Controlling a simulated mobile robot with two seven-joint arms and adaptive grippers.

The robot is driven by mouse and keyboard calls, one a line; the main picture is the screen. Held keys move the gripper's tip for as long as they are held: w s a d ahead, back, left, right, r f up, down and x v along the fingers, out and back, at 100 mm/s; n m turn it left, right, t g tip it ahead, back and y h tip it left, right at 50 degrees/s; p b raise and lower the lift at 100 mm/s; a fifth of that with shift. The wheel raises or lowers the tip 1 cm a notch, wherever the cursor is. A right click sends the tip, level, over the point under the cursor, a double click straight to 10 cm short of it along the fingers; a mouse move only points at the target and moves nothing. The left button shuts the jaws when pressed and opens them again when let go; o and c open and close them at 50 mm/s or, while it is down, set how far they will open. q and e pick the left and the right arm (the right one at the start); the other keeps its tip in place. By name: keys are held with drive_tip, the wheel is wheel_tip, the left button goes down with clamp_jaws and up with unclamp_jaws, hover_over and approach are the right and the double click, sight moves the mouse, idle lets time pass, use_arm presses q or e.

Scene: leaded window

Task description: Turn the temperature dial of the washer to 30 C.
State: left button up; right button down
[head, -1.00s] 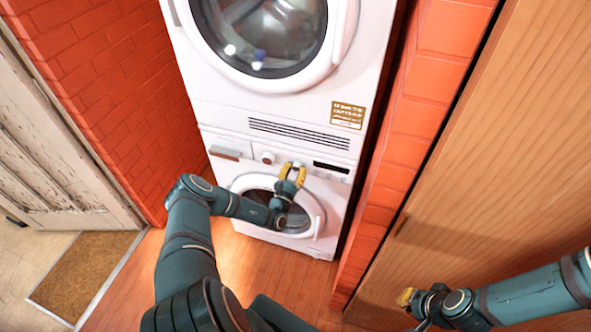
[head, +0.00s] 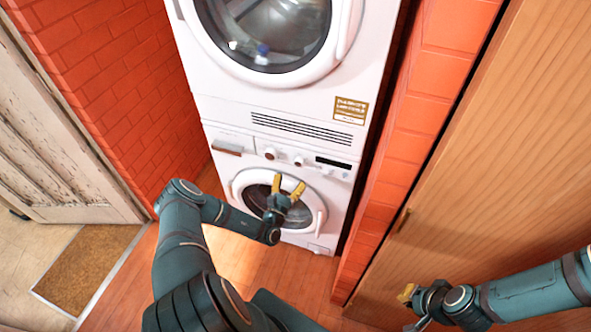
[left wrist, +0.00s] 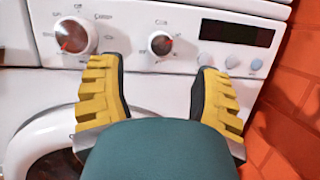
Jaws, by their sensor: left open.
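The washer (head: 231,165) is the lower white machine, with two round knobs on its panel. The right knob, seemingly the temperature dial (head: 298,161), has a label reading like "Cold" above it in the left wrist view (left wrist: 160,43). Its exact setting is too blurred to read. The left knob (left wrist: 72,36) has a label like "Cottons". My left gripper (head: 288,183) is open and empty, in front of the washer door just below the dial. In the left wrist view, its yellow fingers (left wrist: 156,66) are spread below and either side of the dial, apart from it. My right gripper (head: 406,294) is far off at lower right; its jaw opening is unclear.
A dark display (left wrist: 237,32) and small round buttons (left wrist: 231,62) are right of the dial. A dryer-like machine (head: 300,80) is stacked above. Brick walls flank both sides closely. A wooden door or panel (head: 480,150) stands at right.

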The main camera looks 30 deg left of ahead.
use_arm(q)
drive_tip(key=v, duration=0.5)
drive_tip(key=shift+s, duration=0.15)
drive_tip(key=shift+d, duration=0.15)
